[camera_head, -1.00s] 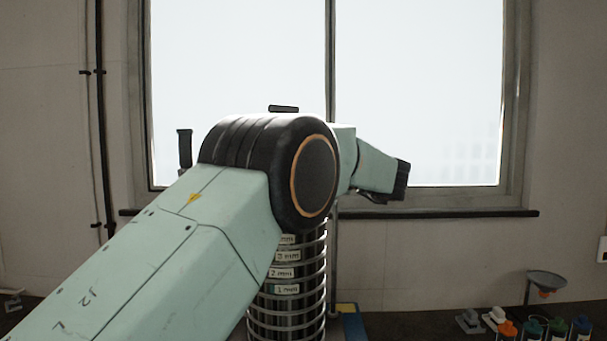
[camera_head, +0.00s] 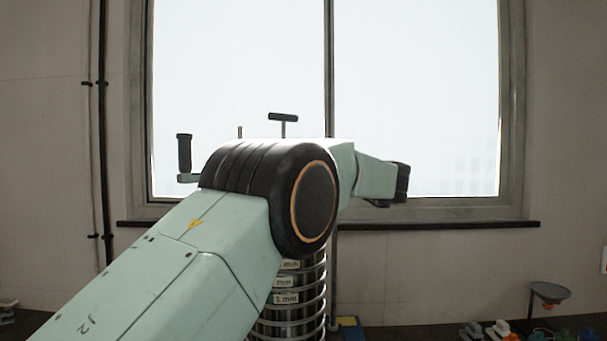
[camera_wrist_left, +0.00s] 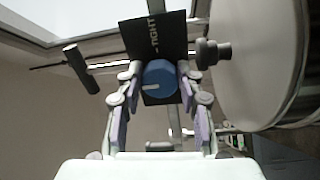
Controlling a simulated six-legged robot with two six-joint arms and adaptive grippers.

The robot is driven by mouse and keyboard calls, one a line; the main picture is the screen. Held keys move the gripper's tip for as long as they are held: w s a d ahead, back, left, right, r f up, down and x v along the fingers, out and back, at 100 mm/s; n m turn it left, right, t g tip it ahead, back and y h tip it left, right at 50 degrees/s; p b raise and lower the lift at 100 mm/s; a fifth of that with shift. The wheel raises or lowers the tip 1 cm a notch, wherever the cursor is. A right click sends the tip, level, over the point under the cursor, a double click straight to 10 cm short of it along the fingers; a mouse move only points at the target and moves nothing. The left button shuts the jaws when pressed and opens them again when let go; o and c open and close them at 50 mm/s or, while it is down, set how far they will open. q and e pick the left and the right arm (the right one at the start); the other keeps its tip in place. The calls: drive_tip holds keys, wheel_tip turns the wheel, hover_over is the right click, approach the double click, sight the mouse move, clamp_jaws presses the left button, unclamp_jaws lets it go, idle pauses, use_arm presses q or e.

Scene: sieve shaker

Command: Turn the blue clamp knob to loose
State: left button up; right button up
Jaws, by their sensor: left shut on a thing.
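The blue clamp knob (camera_wrist_left: 161,79) shows in the left wrist view, in front of a black plate (camera_wrist_left: 152,42) lettered "TIGHT". A pale line marks the lower left of the knob's face. My left gripper (camera_wrist_left: 160,86) has a finger on each side of the knob and is shut on it. In the head view my left arm covers the middle, and the knob and left gripper are hidden. The sieve stack (camera_head: 290,322) with mm labels stands partly behind that arm. My right gripper is not in view.
A dark-gripped crank handle (camera_head: 185,155) and a T-shaped handle (camera_head: 283,118) rise behind my arm. A funnel on a stand (camera_head: 549,293) and several small coloured items stand at the lower right. A large pale round body (camera_wrist_left: 258,65) is close on the right in the wrist view.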

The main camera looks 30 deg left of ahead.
use_arm(q)
drive_tip(key=shift+r, duration=0.15)
drive_tip(key=o, duration=1.2)
drive_tip(key=shift+s, duration=0.15)
drive_tip(key=shift+c, duration=0.2)
drive_tip(key=shift+d, duration=0.1)
drive_tip(key=shift+d, duration=0.25)
drive_tip(key=v, duration=1.1)
drive_tip(key=shift+d+f, duration=0.2)
drive_tip(key=shift+f, duration=0.05)
